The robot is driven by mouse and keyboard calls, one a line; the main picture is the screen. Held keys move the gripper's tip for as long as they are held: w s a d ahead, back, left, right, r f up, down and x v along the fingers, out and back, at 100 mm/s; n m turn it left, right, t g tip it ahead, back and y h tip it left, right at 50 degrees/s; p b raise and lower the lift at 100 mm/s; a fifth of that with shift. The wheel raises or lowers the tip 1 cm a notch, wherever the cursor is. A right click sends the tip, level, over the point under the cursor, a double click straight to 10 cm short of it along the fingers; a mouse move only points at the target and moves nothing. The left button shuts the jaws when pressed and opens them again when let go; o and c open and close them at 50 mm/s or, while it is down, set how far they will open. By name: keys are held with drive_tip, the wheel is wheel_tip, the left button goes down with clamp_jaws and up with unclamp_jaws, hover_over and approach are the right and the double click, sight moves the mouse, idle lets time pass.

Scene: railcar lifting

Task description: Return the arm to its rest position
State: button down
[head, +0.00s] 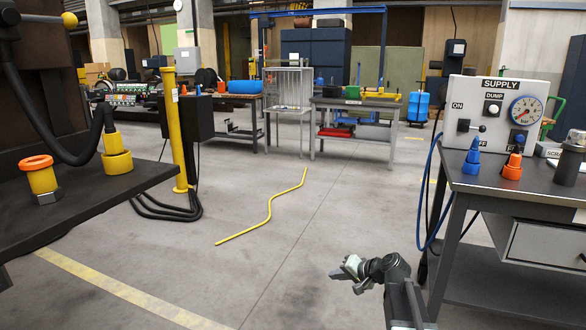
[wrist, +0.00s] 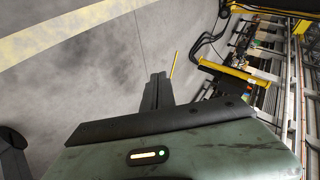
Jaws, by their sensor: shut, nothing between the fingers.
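My gripper (head: 347,270) shows in the head view at the lower right of the middle, at the end of my arm. It is in front of the bare floor, left of the supply bench, and touches nothing there. In the wrist view the fingers of my gripper (wrist: 158,80) lie together, with nothing between them. Beyond them that view shows grey floor.
The supply bench (head: 520,180) stands at the right with a gauge panel (head: 500,112), cones and a blue hose. A dark platform (head: 80,205) is at the left, near a yellow post (head: 180,130). A yellow strip (head: 269,207) lies on the otherwise open floor.

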drive_tip(key=s+a+f+n+g+h, duration=0.25)
drive_tip(key=s+a+f+g, duration=0.2)
drive_tip(key=s+a, duration=0.4)
drive_tip(key=s+d+f+n+g+h, duration=0.1)
drive_tip(key=s+d+f+g+h, duration=0.15)
drive_tip(key=s+d, duration=0.4)
drive_tip(key=s+d+f+n+g+h, duration=0.1)
drive_tip(key=s+d+f+h, duration=0.15)
drive_tip(key=s+d, duration=0.4)
wheel_tip(320, 180, up, 38)
drive_tip(key=s+a+p, duration=0.1)
drive_tip(key=a+p, duration=0.1)
drive_tip(key=p, duration=3.6)
drive_tip(key=shift+a, duration=0.15)
